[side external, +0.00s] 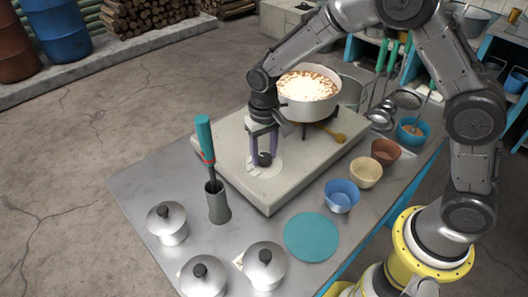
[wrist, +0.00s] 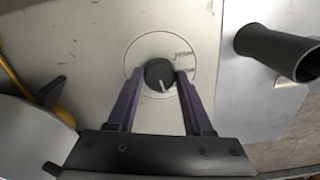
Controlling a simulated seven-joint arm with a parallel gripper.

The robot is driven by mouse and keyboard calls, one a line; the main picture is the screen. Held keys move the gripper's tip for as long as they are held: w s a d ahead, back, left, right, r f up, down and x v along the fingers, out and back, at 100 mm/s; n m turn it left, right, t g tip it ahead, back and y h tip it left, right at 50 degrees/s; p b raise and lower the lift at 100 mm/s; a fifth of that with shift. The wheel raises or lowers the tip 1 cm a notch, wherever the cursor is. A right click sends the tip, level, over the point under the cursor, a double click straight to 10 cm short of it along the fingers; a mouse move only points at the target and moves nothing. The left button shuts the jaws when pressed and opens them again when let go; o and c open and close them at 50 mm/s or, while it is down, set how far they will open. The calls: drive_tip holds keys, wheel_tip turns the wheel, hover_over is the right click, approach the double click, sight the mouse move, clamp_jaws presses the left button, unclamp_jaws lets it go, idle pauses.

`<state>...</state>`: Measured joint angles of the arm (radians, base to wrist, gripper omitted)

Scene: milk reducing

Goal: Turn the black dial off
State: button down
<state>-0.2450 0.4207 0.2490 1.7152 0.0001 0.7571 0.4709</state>
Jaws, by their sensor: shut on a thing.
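The black dial (wrist: 159,74) sits in a pale round plate (wrist: 146,45) with markings on the stove top. Its white pointer line is toward the bottom of the wrist view. My gripper (wrist: 158,80) has its two purple fingers on either side of the dial, shut on it. In the side view my gripper (side external: 263,158) points down at the dial (side external: 264,159) near the front of the stove slab (side external: 235,165). The fingers partly hide the dial there, and the marking text is too small to read.
A pot of bubbling pale liquid (side external: 308,88) stands on the burner behind my gripper. A dark cylinder holder (side external: 217,204) with a teal-handled tool (side external: 204,138) stands to the left. Lidded pots (side external: 167,223), bowls (side external: 341,195) and a teal disc (side external: 311,237) surround the slab.

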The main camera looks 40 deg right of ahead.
sight(264, 156)
drive_tip(key=shift+m, duration=0.9)
drive_tip(key=shift+r, duration=0.1)
drive_tip(key=shift+c, duration=1.5)
unclamp_jaws()
wheel_tip(264, 156, up, 14)
drive_tip(key=shift+d, duration=0.1)
